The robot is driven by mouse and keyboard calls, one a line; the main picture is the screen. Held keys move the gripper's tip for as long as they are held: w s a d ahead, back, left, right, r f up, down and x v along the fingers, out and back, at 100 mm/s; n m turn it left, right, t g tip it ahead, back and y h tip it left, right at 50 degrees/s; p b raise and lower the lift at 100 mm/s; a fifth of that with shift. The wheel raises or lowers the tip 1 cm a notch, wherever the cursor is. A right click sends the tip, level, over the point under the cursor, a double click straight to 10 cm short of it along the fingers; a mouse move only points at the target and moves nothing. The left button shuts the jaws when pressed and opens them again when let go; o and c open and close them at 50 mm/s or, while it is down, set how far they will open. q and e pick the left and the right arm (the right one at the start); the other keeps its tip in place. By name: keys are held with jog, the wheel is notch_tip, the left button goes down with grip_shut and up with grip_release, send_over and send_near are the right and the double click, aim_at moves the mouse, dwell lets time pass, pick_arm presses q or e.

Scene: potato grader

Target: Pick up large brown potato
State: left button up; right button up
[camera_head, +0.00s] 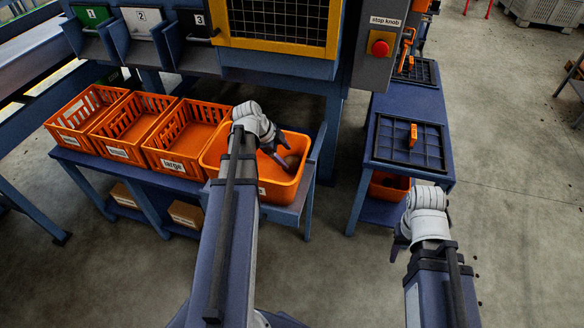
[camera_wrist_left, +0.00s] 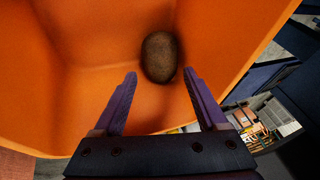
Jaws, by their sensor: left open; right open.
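The brown potato (camera_wrist_left: 160,56) lies in the orange bin at the right end of the crate row; it also shows in the head view (camera_head: 291,161). My left gripper (camera_wrist_left: 161,78) reaches into this bin. Its fingers are open and empty, and the potato is just beyond the fingertips, roughly between them. The orange bin (camera_head: 216,150) is partly hidden by my left arm. My right gripper (camera_head: 400,240) is over the floor at the right, and its fingers are mostly hidden behind the wrist.
Orange crates stand left of the bin, one labelled large (camera_head: 173,165). A control box with a red stop knob (camera_head: 380,48) is behind.

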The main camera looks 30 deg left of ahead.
aim_at(291, 160)
pick_arm(q)
jog(key=shift+b+x, duration=2.25)
jog(key=shift+x, duration=0.4)
jog(key=shift+w+r, duration=0.1)
jog(key=c, duration=1.1)
jog(key=shift+c, duration=0.2)
jog(key=shift+r, duration=0.1)
notch_tip(291, 160, up, 10)
jog(key=p, duration=1)
